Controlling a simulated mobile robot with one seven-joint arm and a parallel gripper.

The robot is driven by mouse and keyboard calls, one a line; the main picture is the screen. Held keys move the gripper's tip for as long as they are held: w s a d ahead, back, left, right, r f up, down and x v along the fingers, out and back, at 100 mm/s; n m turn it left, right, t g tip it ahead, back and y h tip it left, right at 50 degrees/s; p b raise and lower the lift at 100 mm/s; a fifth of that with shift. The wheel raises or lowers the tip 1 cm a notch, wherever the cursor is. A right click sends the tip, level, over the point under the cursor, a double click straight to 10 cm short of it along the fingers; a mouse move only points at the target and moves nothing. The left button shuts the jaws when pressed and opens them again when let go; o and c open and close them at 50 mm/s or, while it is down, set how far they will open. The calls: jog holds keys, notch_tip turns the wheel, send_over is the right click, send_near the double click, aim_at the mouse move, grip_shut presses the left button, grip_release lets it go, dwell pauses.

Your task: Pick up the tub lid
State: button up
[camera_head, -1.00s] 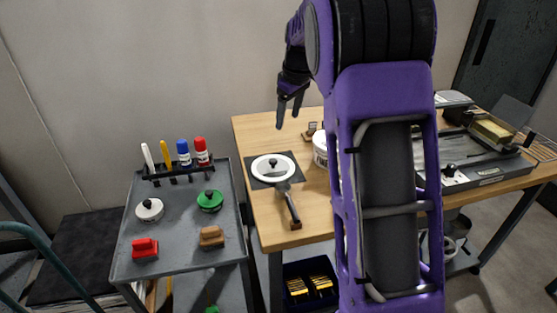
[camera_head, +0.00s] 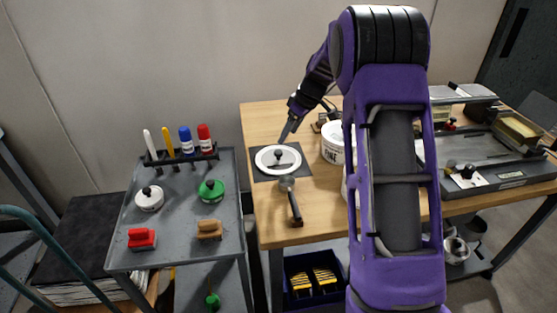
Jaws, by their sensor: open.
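The fingers overlap closely in this view, and I cannot tell the exact gap to the lid.
A dark-handled tool (camera_head: 294,205) lies at the lid's near edge. A grey cart (camera_head: 178,222) on the left carries markers, round knobbed items and small blocks. A press-like machine (camera_head: 490,177) stands on the table's right. A dark bin (camera_head: 313,279) sits below.

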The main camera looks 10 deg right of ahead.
aim_at(279, 152)
jog(key=x, duration=0.8)
jog(key=shift+s+a+f+b, duration=0.1)
jog(key=shift+a+f+b, duration=0.1)
jog(key=shift+b, duration=0.1)
grip_shut()
